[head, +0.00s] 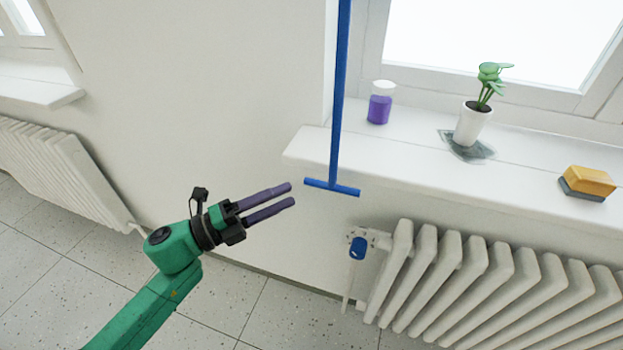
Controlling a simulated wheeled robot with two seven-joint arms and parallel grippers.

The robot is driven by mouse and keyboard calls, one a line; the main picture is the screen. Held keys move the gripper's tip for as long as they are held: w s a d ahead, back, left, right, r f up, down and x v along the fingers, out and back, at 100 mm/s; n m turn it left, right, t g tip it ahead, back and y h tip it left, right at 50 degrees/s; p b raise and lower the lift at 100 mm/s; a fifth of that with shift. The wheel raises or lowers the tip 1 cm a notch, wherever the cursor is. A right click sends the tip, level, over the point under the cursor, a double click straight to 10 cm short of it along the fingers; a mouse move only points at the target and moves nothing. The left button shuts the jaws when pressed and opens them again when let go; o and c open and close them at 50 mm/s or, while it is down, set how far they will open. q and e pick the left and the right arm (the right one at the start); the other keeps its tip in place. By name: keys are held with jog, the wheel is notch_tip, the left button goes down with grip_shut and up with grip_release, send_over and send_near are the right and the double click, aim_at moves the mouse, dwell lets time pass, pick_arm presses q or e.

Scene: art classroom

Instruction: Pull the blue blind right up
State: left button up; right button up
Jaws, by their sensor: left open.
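A blue pull bar (332,187) hangs level at the lower end of a straight blue strap (340,90), in front of the window sill's left end. The strap runs up out of the top of the head view. The blind itself is not in view. My left gripper (292,195) is open and empty. Its two purple fingers point right toward the bar's left end, with a small gap between them and the bar in the picture. My right gripper is not in view.
The white sill (400,165) holds a purple jar (380,104), a potted plant (473,124) and a yellow sponge (588,181). Below it stands a white radiator (500,285) with a blue valve knob (358,248). Another radiator (60,165) is at the left. The wall between is bare.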

aim_at(316, 183)
pick_arm(q)
jog(key=p+x, duration=0.1)
jog(key=x, duration=0.7)
grip_shut()
dwell(1.1)
